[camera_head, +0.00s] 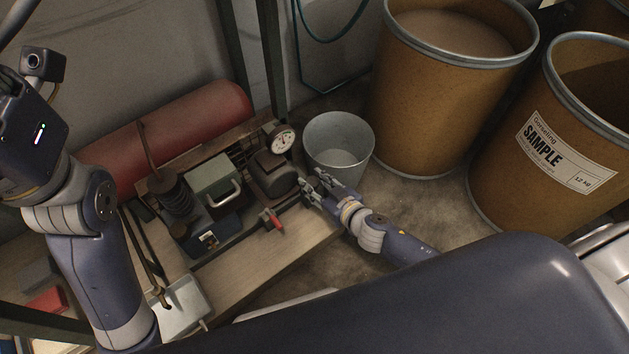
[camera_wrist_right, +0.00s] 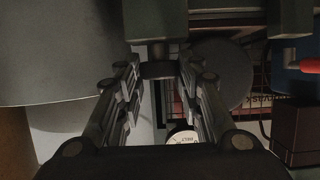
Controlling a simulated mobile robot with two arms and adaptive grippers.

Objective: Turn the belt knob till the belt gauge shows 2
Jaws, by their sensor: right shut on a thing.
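The belt gauge (camera_head: 283,138) is a round white dial at the far right of the tape winding machine. Its needle is too small to read in the head view. In the right wrist view the gauge (camera_wrist_right: 183,137) shows only in part, low between my fingers, with its reading hidden. My right gripper (camera_head: 312,184) reaches in from the right to the machine's right end. In the right wrist view my right gripper (camera_wrist_right: 158,76) is shut on a dark knob (camera_wrist_right: 158,70), one finger on each side. In the head view the knob is mostly hidden by the fingers. My left gripper is out of frame.
A grey metal bucket (camera_head: 340,146) stands close behind my right gripper. Brown drums (camera_head: 440,100) stand behind it at the right. A red-handled lever (camera_head: 272,220) sticks out at the machine's front. The wooden bench top (camera_head: 240,268) is clear in front.

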